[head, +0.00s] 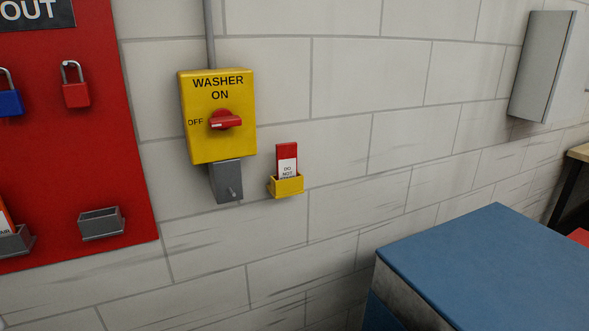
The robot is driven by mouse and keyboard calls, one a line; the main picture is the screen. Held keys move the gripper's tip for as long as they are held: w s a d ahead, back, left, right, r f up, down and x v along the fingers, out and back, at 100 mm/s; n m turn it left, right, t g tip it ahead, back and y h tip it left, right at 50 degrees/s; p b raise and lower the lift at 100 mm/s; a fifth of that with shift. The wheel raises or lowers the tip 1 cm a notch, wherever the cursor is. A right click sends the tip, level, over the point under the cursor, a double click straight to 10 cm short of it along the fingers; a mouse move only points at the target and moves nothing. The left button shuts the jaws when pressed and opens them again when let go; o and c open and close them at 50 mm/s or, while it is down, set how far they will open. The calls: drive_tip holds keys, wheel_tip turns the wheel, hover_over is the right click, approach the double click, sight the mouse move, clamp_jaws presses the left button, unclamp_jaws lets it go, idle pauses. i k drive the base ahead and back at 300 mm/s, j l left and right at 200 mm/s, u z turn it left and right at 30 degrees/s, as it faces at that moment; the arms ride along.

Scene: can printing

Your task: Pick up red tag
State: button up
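The red tag (287,153) stands upright in a small yellow holder (287,187) on the white block wall. It has a red top and a white label reading "DO NOT", with the lower text hidden by the holder's front. My gripper is not in view.
Left of the tag is a yellow "WASHER" switch box (218,147) with a red knob (226,120). A red lockout board (75,165) with padlocks and grey holders is at far left. A blue-topped block (490,265) stands lower right. A grey wall box (540,66) hangs upper right.

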sight(286, 153)
drive_tip(key=k, duration=0.3)
drive_tip(key=k+z, duration=0.2)
drive_tip(key=z, duration=0.15)
drive_tip(key=k+z, duration=0.15)
drive_tip(key=z, duration=0.15)
drive_tip(key=k+j+z, duration=0.15)
drive_tip(key=z, duration=0.9)
drive_tip(key=k+j, duration=0.1)
drive_tip(key=j, duration=0.25)
drive_tip(key=k+j, duration=0.1)
drive_tip(key=j, duration=0.2)
drive_tip(key=i+j, duration=0.85)
drive_tip(key=j, duration=0.2)
drive_tip(key=i+j, duration=0.2)
drive_tip(key=j, duration=0.2)
